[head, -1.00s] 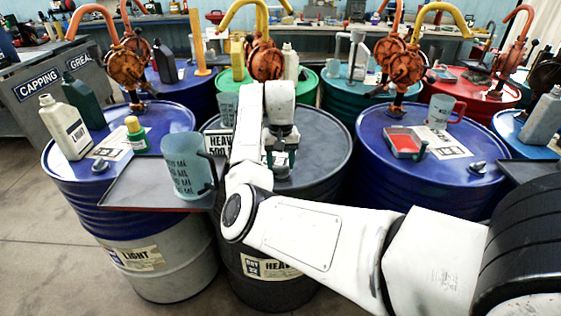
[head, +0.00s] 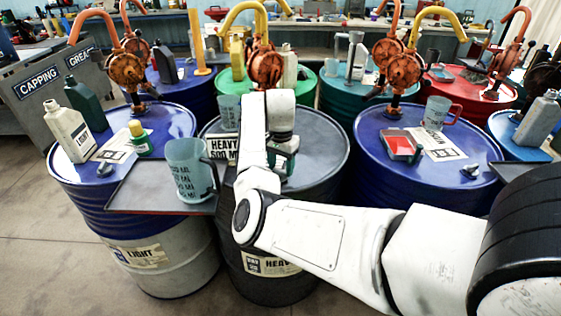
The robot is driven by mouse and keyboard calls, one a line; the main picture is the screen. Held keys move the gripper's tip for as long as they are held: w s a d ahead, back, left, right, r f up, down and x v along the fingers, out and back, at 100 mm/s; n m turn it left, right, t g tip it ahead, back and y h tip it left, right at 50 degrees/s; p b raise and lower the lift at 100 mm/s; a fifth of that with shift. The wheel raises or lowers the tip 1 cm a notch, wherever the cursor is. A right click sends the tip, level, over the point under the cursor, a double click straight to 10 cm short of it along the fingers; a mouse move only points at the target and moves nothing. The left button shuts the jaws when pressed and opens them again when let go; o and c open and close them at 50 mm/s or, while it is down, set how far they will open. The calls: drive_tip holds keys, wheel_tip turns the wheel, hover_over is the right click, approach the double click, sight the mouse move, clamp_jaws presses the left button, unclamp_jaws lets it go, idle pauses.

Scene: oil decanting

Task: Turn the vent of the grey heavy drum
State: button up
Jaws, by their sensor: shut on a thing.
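The grey heavy drum (head: 325,165) stands in the middle, with a "HEAVY" label (head: 270,266) on its side. My arm reaches over it from the right. My gripper (head: 284,168) points down at the near-centre part of the drum's lid, its dark green finger side facing the camera. It is shut on the vent, which my gripper and wrist hide.
A "HEAVY 500 ML" card (head: 222,147) stands on the lid left of my arm. A clear measuring jug (head: 190,170) stands on a grey tray (head: 130,196) close by on the left. Blue drums (head: 85,185) (head: 385,165) flank the grey one. A rusty pump (head: 264,68) stands behind.

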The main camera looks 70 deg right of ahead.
drive_tip(key=m+p, duration=0.1)
drive_tip(key=m, duration=0.4)
drive_tip(key=shift+s+r+m, duration=0.1)
drive_tip(key=shift+m, duration=0.2)
drive_tip(key=shift+a+m+p, duration=0.1)
drive_tip(key=shift+m+p, duration=0.2)
drive_tip(key=shift+m, duration=2)
drive_tip(key=shift+s, duration=0.1)
drive_tip(key=o, duration=1)
drive_tip(key=shift+o, duration=0.2)
wheel_tip(320, 180, up, 11)
drive_tip(key=b, duration=0.1)
drive_tip(key=shift+f, duration=0.2)
